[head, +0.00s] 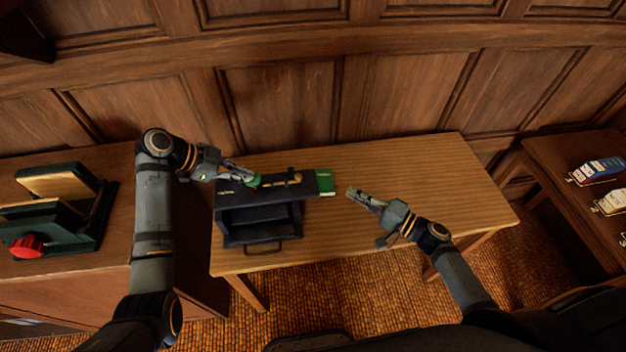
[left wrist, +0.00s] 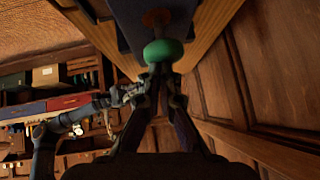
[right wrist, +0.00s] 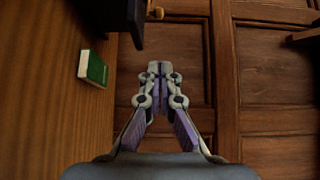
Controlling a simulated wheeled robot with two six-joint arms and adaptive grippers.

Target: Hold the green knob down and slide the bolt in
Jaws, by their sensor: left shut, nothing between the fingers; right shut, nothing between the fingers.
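The green knob (head: 254,181) sits at the left of the top of a dark box (head: 262,218). In the left wrist view the knob (left wrist: 163,50) is round, on a brownish stem, right at my left fingertips. My left gripper (head: 250,177) is shut and empty against or just beside it; I cannot tell if the knob is pressed. The bolt (head: 280,181), with a brass-coloured handle, lies along the box top right of the knob. My right gripper (head: 352,191) is shut and empty, right of the box.
A green book-like block (head: 324,183) lies at the box's right end, between it and my right gripper. The wooden table (head: 430,180) is clear to the right. A stand with a red knob (head: 27,246) is at the left; small boxes (head: 602,168) sit far right.

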